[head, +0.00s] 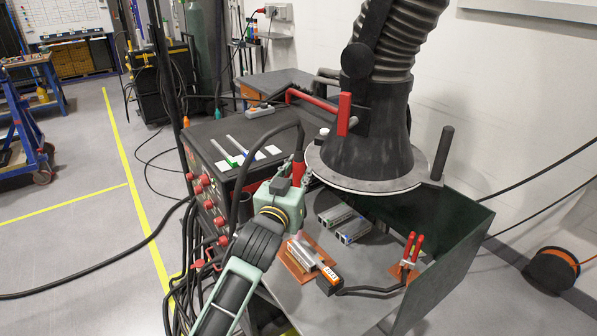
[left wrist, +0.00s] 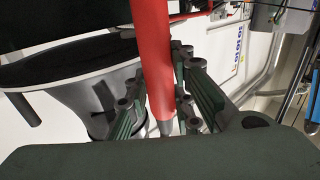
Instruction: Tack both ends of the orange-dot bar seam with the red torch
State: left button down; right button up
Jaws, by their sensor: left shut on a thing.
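My left gripper (head: 299,176) is shut on the red torch (head: 298,172), above the left part of the metal table. In the left wrist view the red torch (left wrist: 152,60) stands between the gripper's linked fingers (left wrist: 158,100). Silver bars (head: 308,253) lie on an orange-brown plate (head: 292,270) below and right of the gripper, apart from the torch. Another pair of grey bars (head: 343,222) lies further back, with a blue mark on it. I cannot make out an orange dot on either pair. My right gripper is not in view.
A large black extraction hood (head: 368,145) hangs over the back of the table. Red-handled pliers (head: 412,249) stand at right. A dark green side panel (head: 445,250) bounds the table's right.

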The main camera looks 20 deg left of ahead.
pick_arm(q)
jog(key=shift+f, duration=0.35)
dwell(0.5)
jog(key=shift+f, duration=0.55)
dwell(1.2)
jog(key=shift+r+p, duration=0.2)
jog(key=shift+p, duration=0.2)
dwell(1.6)
jog(key=shift+r, duration=0.1)
jog(key=shift+r+p, duration=0.55)
jog(key=shift+p, duration=0.2)
dwell(2.6)
